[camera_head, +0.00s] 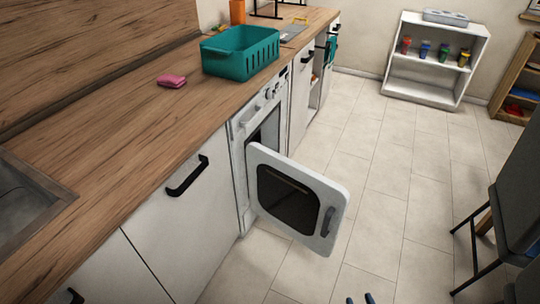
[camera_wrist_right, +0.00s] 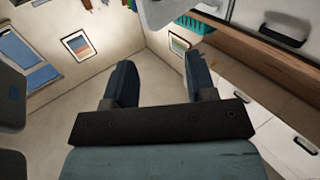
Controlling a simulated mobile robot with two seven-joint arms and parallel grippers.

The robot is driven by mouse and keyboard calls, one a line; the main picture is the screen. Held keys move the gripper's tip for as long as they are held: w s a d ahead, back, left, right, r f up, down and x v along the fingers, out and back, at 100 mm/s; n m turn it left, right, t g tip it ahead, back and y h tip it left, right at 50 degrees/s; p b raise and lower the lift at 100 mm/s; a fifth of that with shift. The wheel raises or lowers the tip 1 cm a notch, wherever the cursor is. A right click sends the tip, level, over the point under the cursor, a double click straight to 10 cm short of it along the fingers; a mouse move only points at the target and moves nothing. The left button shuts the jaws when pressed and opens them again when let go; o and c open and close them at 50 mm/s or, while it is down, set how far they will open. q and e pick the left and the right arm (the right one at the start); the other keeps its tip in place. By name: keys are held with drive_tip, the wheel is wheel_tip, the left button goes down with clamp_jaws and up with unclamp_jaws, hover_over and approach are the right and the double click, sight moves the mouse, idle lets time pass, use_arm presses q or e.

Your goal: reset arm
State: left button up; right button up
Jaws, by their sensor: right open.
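My right gripper (camera_head: 359,299) shows only as two dark fingertips at the bottom edge of the head view, over the tiled floor. In the right wrist view its two blue-grey fingers (camera_wrist_right: 160,66) stand apart with nothing between them, so it is open and empty. The rest of the right arm is hidden in the head view. My left gripper is in neither view.
The washer-like appliance's door (camera_head: 330,186) hangs open into the floor space. A teal basket (camera_head: 226,64) and pink sponge (camera_head: 172,80) are on the wooden counter (camera_head: 110,123). A dark chair (camera_head: 512,200) stands right. Floor tiles (camera_head: 385,215) between are clear.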

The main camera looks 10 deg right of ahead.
drive_tip(key=w+d+r+n+y, duration=0.2)
drive_tip(key=d+r+n, duration=0.2)
drive_tip(key=d, duration=0.8)
drive_tip(key=w+d+r+n+y, duration=0.2)
drive_tip(key=d+r+n, duration=0.15)
drive_tip(key=d, duration=0.75)
drive_tip(key=s+a+r+m+g, duration=0.2)
drive_tip(key=a+r, duration=0.1)
drive_tip(key=a, duration=0.9)
drive_tip(key=s+a+r+m+g, duration=0.1)
drive_tip(key=a+r+g, duration=0.2)
drive_tip(key=a, duration=0.9)
drive_tip(key=s+a+r+m+g, duration=0.2)
drive_tip(key=a+r, duration=0.1)
drive_tip(key=a, duration=1)
use_arm(q)
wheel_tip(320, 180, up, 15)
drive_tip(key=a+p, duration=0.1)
drive_tip(key=p, duration=1.8)
use_arm(e)
wheel_tip(320, 180, up, 14)
drive_tip(key=d, duration=0.1)
drive_tip(key=shift+s+d+r, duration=0.25)
drive_tip(key=shift+s, duration=0.15)
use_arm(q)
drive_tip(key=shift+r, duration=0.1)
